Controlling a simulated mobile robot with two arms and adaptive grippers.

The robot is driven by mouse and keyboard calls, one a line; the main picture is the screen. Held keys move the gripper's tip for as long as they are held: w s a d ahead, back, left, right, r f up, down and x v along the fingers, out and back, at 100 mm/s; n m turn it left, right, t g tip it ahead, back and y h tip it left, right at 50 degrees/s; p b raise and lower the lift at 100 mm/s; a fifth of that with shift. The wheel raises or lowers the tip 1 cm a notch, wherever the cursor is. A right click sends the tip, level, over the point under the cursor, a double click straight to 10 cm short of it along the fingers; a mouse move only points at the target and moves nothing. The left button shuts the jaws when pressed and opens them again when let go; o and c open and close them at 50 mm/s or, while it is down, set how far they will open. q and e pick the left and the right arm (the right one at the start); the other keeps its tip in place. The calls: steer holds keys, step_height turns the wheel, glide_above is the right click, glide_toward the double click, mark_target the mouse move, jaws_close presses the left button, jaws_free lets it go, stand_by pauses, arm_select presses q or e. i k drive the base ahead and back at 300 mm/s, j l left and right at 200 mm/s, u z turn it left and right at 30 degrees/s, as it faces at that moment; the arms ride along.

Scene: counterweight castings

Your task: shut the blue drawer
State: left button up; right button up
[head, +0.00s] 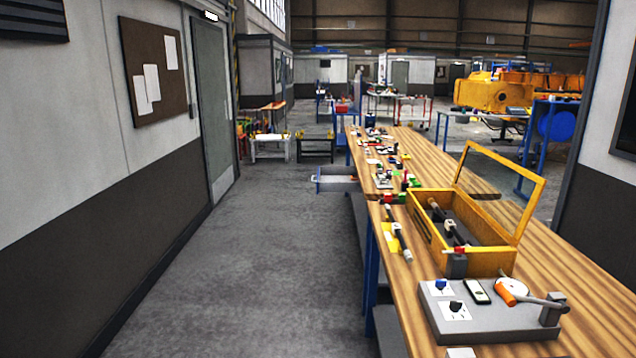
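The blue drawer (336,188) sticks out from the left side of the long wooden workbench, some way ahead of me. It stands open over the aisle. Its inside looks grey, and a small light item seems to lie in it, too small to make out. Neither of my grippers is in view.
The workbench (463,187) runs along the right, with an open yellow toolbox (478,262), a grey panel with knobs (437,320) and several small parts on it. The grey floor aisle (255,260) on the left is clear. A wall with a door (210,100) bounds it.

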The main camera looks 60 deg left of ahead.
mark_target(327, 177)
steer(key=k+u, duration=0.25)
steer(key=u, duration=0.2)
steer(key=k+j+u, duration=0.1)
steer(key=u, duration=0.4)
steer(key=i+j+u, duration=0.4)
steer(key=i+j, duration=1.1)
steer(key=i, duration=0.15)
steer(key=i+j, duration=0.95)
steer(key=i, duration=0.2)
